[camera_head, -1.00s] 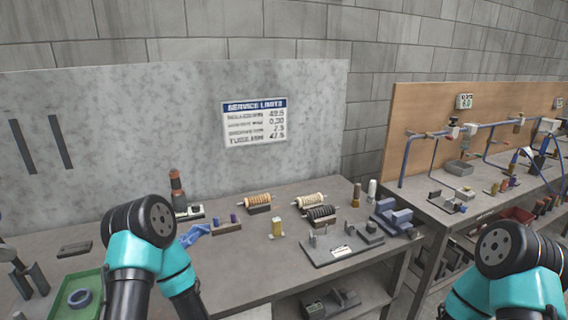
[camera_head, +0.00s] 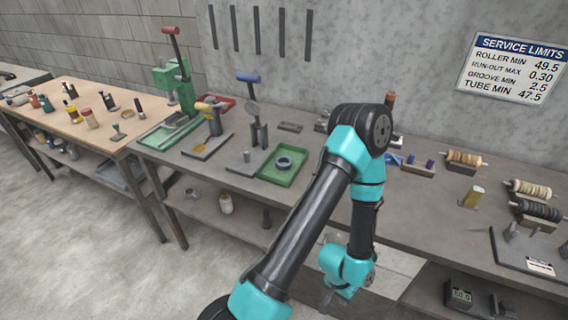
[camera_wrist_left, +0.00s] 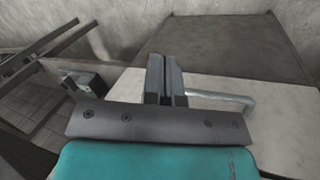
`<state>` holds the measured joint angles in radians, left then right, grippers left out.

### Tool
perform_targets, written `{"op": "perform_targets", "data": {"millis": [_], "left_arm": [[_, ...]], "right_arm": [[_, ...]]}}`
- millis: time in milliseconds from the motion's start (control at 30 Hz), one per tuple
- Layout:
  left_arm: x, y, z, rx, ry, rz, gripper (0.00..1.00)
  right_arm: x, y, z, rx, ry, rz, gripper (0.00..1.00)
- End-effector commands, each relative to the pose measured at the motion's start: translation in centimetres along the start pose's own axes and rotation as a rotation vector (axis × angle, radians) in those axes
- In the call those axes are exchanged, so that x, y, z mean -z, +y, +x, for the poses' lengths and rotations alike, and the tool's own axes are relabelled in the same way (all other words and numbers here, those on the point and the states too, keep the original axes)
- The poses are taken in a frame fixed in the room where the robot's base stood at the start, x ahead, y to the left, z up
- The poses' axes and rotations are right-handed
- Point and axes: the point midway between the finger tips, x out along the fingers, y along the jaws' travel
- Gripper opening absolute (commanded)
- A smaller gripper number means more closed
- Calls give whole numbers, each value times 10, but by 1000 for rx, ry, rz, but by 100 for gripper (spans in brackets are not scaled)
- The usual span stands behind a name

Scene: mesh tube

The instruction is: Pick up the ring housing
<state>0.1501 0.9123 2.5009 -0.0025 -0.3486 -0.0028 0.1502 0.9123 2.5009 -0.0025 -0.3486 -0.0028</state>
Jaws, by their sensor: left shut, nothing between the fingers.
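A dark blue-grey ring (camera_head: 284,162), which looks like the ring housing, lies flat in a green tray (camera_head: 271,178) on the grey workbench in the head view. My left gripper (camera_head: 327,302) hangs low in front of the bench, below the tabletop and to the right of the tray, well apart from the ring. In the left wrist view its two fingers (camera_wrist_left: 163,68) are together with nothing between them. The ring cannot be made out in the left wrist view. My right gripper is not in view.
A blue-handled press (camera_head: 250,100) stands behind the tray, and a green press (camera_head: 178,85) stands further left. Spools (camera_head: 465,160) and small blocks sit on the bench to the right. The bench's front edge lies between my left gripper and the tray.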

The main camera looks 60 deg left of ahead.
Motion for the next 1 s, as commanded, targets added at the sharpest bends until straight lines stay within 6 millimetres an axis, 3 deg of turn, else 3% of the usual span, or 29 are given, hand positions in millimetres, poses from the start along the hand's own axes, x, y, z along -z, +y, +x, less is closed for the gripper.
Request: {"op": "perform_targets", "data": {"millis": [167, 1000], "left_arm": [[0, 0, 0, 0, 0, 0, 2], [0, 0, 0, 0, 0, 0, 82]], "right_arm": [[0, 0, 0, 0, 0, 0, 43], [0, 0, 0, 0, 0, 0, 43]]}}
